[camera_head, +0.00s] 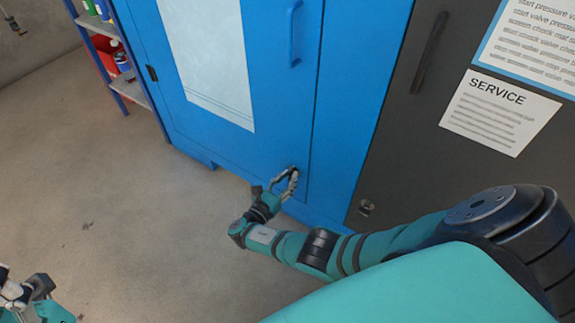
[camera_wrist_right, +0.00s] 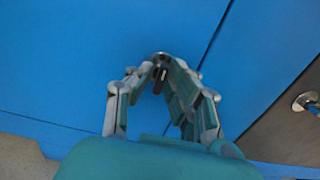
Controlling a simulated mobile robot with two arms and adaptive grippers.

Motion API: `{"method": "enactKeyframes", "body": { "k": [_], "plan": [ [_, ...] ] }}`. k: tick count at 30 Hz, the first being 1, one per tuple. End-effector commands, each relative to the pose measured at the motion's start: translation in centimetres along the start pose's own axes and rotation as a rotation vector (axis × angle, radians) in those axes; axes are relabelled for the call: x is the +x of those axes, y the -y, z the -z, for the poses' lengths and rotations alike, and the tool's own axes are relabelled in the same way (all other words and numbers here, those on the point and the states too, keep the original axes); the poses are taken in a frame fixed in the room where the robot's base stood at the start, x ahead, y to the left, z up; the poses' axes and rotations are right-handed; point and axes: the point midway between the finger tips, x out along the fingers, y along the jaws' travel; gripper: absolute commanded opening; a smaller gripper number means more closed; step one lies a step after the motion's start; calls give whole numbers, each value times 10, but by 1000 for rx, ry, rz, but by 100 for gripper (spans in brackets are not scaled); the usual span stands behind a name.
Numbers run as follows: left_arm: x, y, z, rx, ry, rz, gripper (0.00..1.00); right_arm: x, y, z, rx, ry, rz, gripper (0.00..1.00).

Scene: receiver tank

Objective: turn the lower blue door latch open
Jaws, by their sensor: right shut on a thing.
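The blue door (camera_head: 270,110) is shut, with a blue vertical handle (camera_head: 292,32) near its top right. My right gripper (camera_head: 291,174) is at the door's lower right, by the seam. It is shut on the lower latch (camera_wrist_right: 160,75), a small dark and metal piece that shows between the fingertips in the right wrist view. The fingers hide most of the latch, so its turn angle is hard to tell. My left gripper (camera_head: 15,290) shows only partly at the lower left edge, away from the door; its fingers are not clear.
A dark grey door (camera_head: 400,130) with a handle, a metal lock (camera_head: 366,207) and a SERVICE sheet (camera_head: 500,112) stands to the right. A shelf (camera_head: 105,28) with bottles is at the upper left. The floor (camera_head: 110,190) in front is clear.

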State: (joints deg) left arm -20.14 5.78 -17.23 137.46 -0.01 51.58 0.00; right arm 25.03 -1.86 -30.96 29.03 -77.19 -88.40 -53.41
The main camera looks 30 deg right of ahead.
Motion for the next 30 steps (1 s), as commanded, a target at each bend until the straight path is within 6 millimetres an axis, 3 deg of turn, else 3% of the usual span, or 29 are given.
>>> {"method": "enactKeyframes", "body": {
  "k": [5, 6, 9, 18, 30],
  "plan": [
    [0, 0, 0, 0, 0, 0, 55, 1, 2, 1, -3, 0, 4, 0],
    [0, 0, 0, 0, 0, 0, 55, 1, 2, 1, -3, 0, 4, 22],
    [0, 0, 0, 0, -1, 0, 55, 1, 2, 1, -2, 0, 4, 32],
    [2, 1, 1, 3, -8, 1, 55, -4, 0, 1, 0, -1, 0, 32],
    [1, 0, 0, 1, -3, 0, 55, -64, 1, 1, -2, -2, 2, 32]
  ]
}}
